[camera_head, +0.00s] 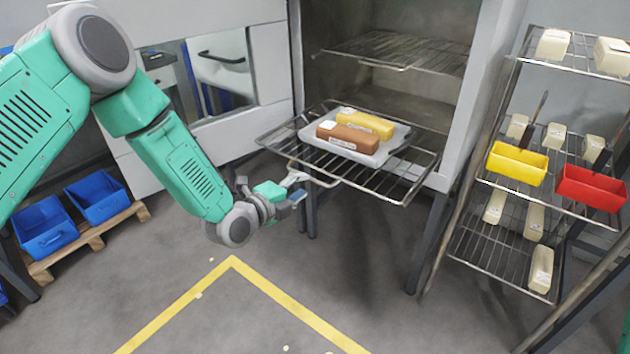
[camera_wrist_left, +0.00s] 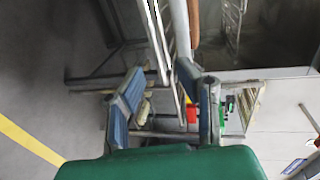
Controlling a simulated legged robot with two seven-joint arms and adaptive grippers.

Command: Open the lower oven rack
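The lower oven rack (camera_head: 400,186) is a wire shelf that sticks well out of the front of the grey oven (camera_head: 455,105). A white tray (camera_head: 393,143) on it holds a brown block (camera_head: 347,137) and a yellow block (camera_head: 366,122). The upper rack (camera_head: 395,52) sits inside the oven. My left gripper (camera_head: 299,187) is at the lower rack's front left edge. In the left wrist view its blue-padded fingers (camera_wrist_left: 160,95) are apart, with rack rods (camera_wrist_left: 172,60) between or just beyond them; I cannot tell whether they touch. My right gripper is out of view.
A wire shelf unit on the right holds a yellow bin (camera_head: 517,164), a red bin (camera_head: 592,190) and several pale blocks. Blue crates (camera_head: 45,231) stand on a wooden pallet at the left. The floor in front, with a yellow line (camera_head: 290,304), is clear.

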